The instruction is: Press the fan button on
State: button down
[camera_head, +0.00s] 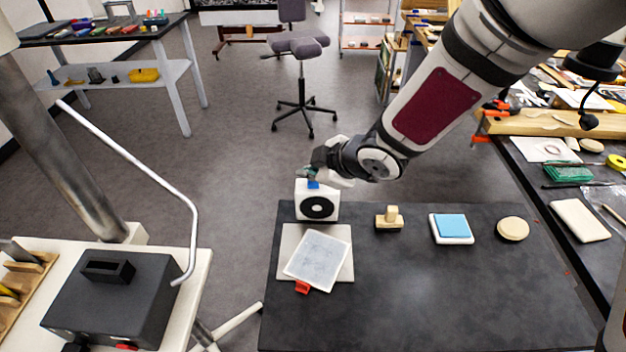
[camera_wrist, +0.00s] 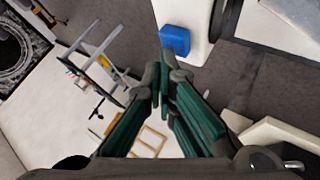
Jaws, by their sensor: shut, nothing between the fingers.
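The fan is a small white box (camera_head: 331,187) with a round black grille on its front, standing at the back left of the dark table. Its blue button (camera_head: 313,184) sticks up from the top. In the wrist view the blue button (camera_wrist: 175,39) shows against the white fan body (camera_wrist: 199,14), just beyond my fingertips. My gripper (camera_head: 305,173) is shut and empty, close above the button and slightly left of it. In the wrist view its green-padded fingers (camera_wrist: 164,75) meet near the button. I cannot tell whether they touch it.
In front of the fan, a grey-faced sheet (camera_head: 317,260) lies on a pale square board (camera_head: 289,242) with a red tab. To the right are a wooden stamp (camera_head: 388,218), a blue-topped pad (camera_head: 452,227) and a round tan disc (camera_head: 513,229). The table's front right is clear.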

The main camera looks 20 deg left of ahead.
aim_at(311, 184)
jog(key=shift+r, duration=0.3)
notch_tip(311, 184, up, 6)
jog(key=p, duration=0.6)
dwell(0.7)
jog(key=s+d+r+m+t+h, duration=0.1)
jog(key=d+r+m+t+h, duration=0.3)
jog(key=d+r, duration=0.6)
jog(key=s+d+r+m+g+h, duration=0.1)
jog(key=d+r+m+h, duration=0.3)
jog(key=d, duration=0.9)
jog(key=s+d+r+m+g, duration=0.1)
jog(key=s+d+r+m, duration=0.25)
jog(key=s+d, duration=0.2)
jog(key=s+d+r+m, duration=0.2)
jog(key=s+d+m, duration=0.2)
jog(key=s, duration=0.3)
jog(key=s+d+m+g, duration=0.1)
jog(key=s+m, duration=0.3)
jog(key=s, duration=0.8)
jog(key=shift+d+m+g, duration=0.3)
jog(key=shift+d+m, duration=0.05)
